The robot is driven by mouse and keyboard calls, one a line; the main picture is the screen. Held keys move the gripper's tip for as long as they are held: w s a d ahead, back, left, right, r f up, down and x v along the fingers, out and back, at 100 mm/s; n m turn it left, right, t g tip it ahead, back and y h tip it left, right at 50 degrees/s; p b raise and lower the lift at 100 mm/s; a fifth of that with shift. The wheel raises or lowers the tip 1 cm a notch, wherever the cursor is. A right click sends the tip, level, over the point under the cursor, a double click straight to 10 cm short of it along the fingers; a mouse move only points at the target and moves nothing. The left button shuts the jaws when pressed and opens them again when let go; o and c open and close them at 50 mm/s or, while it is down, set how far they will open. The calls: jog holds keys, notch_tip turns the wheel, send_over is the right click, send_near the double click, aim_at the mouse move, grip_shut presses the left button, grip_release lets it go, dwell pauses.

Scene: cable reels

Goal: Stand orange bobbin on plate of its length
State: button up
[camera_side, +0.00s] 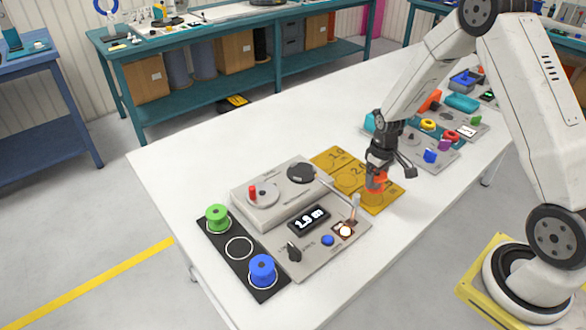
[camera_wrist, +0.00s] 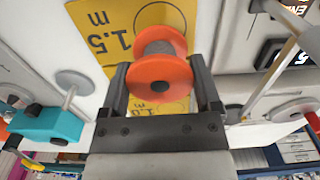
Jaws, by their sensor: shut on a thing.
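My gripper (camera_side: 377,170) is shut on the orange bobbin (camera_side: 376,183), with one finger on each side of it in the wrist view (camera_wrist: 161,75). The bobbin looks about upright, with its near flange facing the wrist camera. It is over or on the yellow plate (camera_side: 382,203) nearest the table's front edge; I cannot tell whether it touches. The wrist view shows a yellow plate marked 1.5 m (camera_wrist: 112,42) beside the bobbin. Two more yellow plates lie beyond, the middle one (camera_side: 348,178) and the far one (camera_side: 328,158). The measuring machine's display (camera_side: 309,220) is lit, its first digit 1.
A grey measuring machine (camera_side: 275,192) stands left of the plates, with a thin post (camera_side: 355,207) close by. A black rack (camera_side: 218,247) holds a green bobbin (camera_side: 217,218) and a blue bobbin (camera_side: 262,270); its middle ring is empty. Other panels with coloured parts lie behind my gripper.

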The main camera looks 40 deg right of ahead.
aim_at(375, 186)
jog(key=shift+f, duration=1.8)
jog(key=shift+f, duration=0.25)
jog(key=o, duration=1.1)
jog(key=shift+c, duration=0.2)
jog(key=shift+r, duration=0.1)
jog(key=shift+r, duration=3.9)
